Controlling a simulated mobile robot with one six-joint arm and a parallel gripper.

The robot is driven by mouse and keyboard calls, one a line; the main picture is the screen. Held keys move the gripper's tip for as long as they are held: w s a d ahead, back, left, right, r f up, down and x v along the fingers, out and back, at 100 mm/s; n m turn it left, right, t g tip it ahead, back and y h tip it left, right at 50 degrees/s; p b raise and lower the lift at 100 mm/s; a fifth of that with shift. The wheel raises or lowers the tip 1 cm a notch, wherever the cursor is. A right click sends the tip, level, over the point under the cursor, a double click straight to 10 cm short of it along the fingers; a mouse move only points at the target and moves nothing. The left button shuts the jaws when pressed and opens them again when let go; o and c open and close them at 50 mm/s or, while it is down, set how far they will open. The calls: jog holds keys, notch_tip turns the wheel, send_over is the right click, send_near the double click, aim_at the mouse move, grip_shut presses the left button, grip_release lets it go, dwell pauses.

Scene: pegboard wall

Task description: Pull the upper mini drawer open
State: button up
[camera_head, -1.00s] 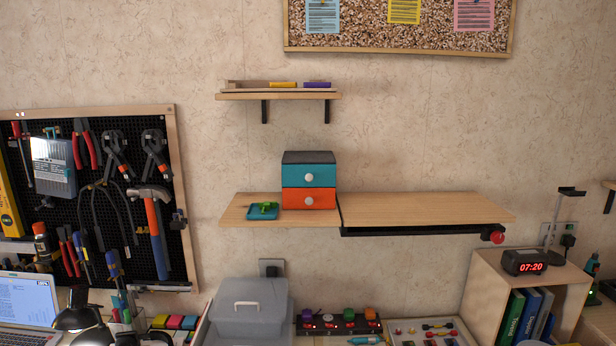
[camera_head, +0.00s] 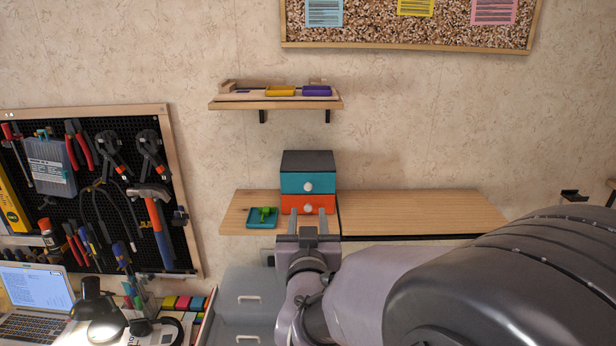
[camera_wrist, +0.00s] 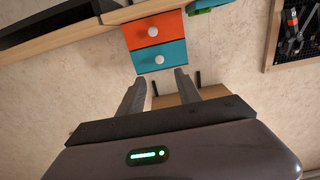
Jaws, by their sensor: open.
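The mini drawer unit stands on the wooden shelf, with a dark top (camera_head: 307,161). Its upper drawer is teal (camera_head: 294,183) with a round white knob (camera_head: 307,187). Its lower drawer is orange (camera_head: 322,203) with a white knob, partly covered by my gripper in the head view. Both drawers look shut. My gripper (camera_head: 307,222) is open and empty, in front of and below the drawers in the head view. In the wrist view the teal drawer (camera_wrist: 173,52) and its knob (camera_wrist: 159,59) lie just beyond and between the fingertips (camera_wrist: 159,76), apart from them.
A small teal tray (camera_head: 252,222) with a green object sits left of the unit. The shelf (camera_head: 410,207) is bare to the right. A higher shelf (camera_head: 275,104) holds small items. A grey bin (camera_head: 245,290) is below. A pegboard with tools (camera_head: 85,145) hangs at left.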

aim_at(308, 188)
jog(key=w+p, duration=0.1)
jog(key=w, duration=1.1)
jog(key=shift+p, duration=0.3)
grip_shut()
dwell(0.7)
